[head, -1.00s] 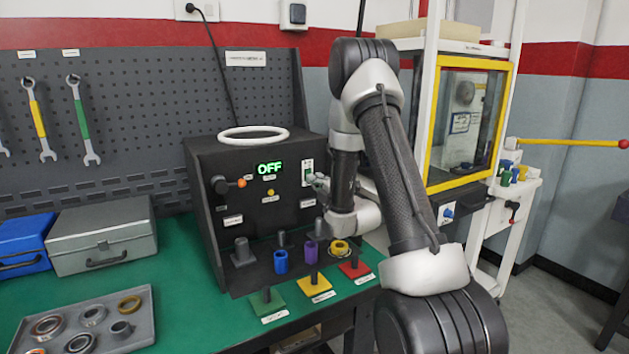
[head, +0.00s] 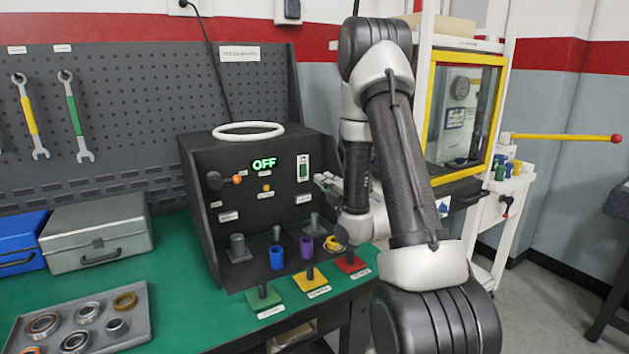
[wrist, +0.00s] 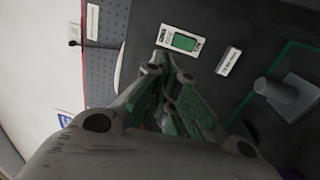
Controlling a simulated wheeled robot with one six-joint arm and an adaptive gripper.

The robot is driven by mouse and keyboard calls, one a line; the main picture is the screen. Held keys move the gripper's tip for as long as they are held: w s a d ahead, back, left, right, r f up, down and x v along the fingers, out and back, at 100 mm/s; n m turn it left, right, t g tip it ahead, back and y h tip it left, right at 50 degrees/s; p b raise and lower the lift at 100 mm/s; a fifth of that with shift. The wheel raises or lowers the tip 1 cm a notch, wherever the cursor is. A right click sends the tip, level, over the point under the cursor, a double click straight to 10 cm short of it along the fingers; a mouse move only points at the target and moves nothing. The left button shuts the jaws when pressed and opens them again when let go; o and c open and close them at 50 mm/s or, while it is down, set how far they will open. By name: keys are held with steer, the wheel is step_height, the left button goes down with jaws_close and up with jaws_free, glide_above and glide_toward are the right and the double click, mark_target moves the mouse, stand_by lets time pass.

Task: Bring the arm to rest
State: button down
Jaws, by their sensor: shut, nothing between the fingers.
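My arm rises at the right of the head view and folds down toward the black test box (head: 230,190). My gripper (head: 322,181) is beside the right part of the box's front face, just right of the rocker switch (head: 303,167). In the wrist view my gripper (wrist: 172,62) is shut and empty, its fingertips close below the green switch (wrist: 184,42) in the picture. I cannot tell the exact gap. The box display (head: 264,164) reads OFF in green. Part of the gripper is hidden behind my arm link in the head view.
Blue and purple sleeves (head: 277,257) stand near the box, with green, yellow and red bases (head: 311,279) in front. A tray of rings (head: 140,325) lies at left.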

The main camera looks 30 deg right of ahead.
steer(key=s+a+r+m+g+h, duration=0.2)
steer(key=s+a+r+m+g, duration=0.1)
steer(key=s+r+m+g, duration=0.5)
steer(key=s+a+m+g, duration=0.2)
steer(key=s+m, duration=0.1)
steer(key=s, duration=0.5)
steer(key=s+a+m+g+y, duration=0.1)
steer(key=s+m, duration=0.3)
steer(key=s, duration=0.5)
steer(key=s+a+m+g, duration=0.3)
steer(key=s+g, duration=0.1)
steer(key=s, duration=0.4)
steer(key=shift+s+r, duration=0.2)
steer(key=shift+r, duration=0.25)
